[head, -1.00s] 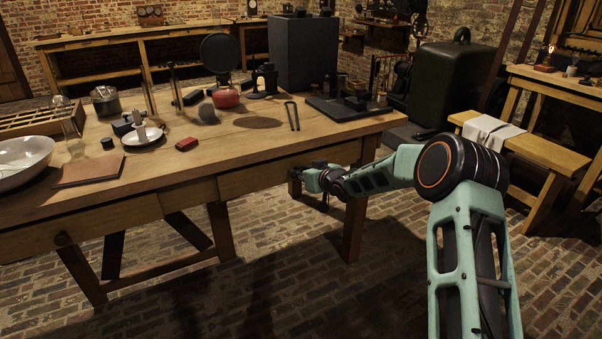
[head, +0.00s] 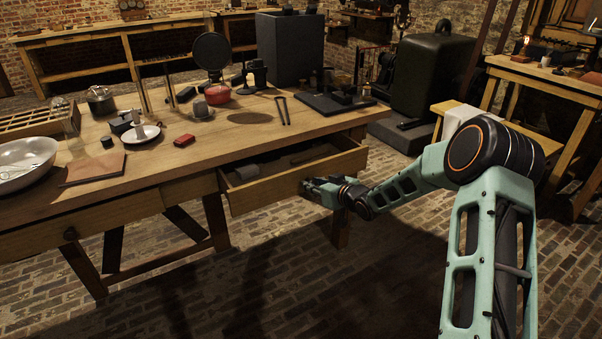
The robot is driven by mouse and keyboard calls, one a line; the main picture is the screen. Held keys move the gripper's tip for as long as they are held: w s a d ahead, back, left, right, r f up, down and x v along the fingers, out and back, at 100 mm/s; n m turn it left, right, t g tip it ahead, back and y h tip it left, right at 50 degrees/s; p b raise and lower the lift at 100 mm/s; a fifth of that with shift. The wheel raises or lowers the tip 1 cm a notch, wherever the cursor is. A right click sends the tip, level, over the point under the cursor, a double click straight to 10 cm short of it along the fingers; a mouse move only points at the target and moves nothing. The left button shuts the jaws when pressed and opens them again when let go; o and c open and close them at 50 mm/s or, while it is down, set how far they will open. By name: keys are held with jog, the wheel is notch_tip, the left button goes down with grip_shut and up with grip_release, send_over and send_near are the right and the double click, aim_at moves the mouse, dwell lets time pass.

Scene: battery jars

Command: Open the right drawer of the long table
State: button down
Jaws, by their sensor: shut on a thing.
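The long table (head: 130,186) runs across the left and middle of the head view. Its right drawer (head: 270,189) is pulled partly out, and its inside shows with a grey rolled item (head: 248,172) at its left. My gripper (head: 308,186) is at the front face of this drawer, toward its right part. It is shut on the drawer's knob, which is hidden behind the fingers. The left drawer's knob (head: 70,234) shows on the table's front, and that drawer is shut.
On the tabletop stand a metal bowl (head: 26,162), a red pot (head: 218,94), a red block (head: 184,140) and tongs (head: 283,110). A bench (head: 448,106) and a dark green safe (head: 432,80) stand to the right. The brick floor before the drawer is clear.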

jog(key=s+d+p, duration=0.1)
jog(key=s+d, duration=0.5)
jog(key=s, duration=0.3)
jog(key=s+d+p, duration=0.2)
jog(key=s+d, duration=0.4)
jog(key=s, duration=0.3)
jog(key=shift+s+d, duration=0.2)
jog(key=shift+s, duration=0.05)
jog(key=c, duration=1.6)
grip_release()
jog(key=v, duration=1.2)
jog(key=shift+d, duration=0.1)
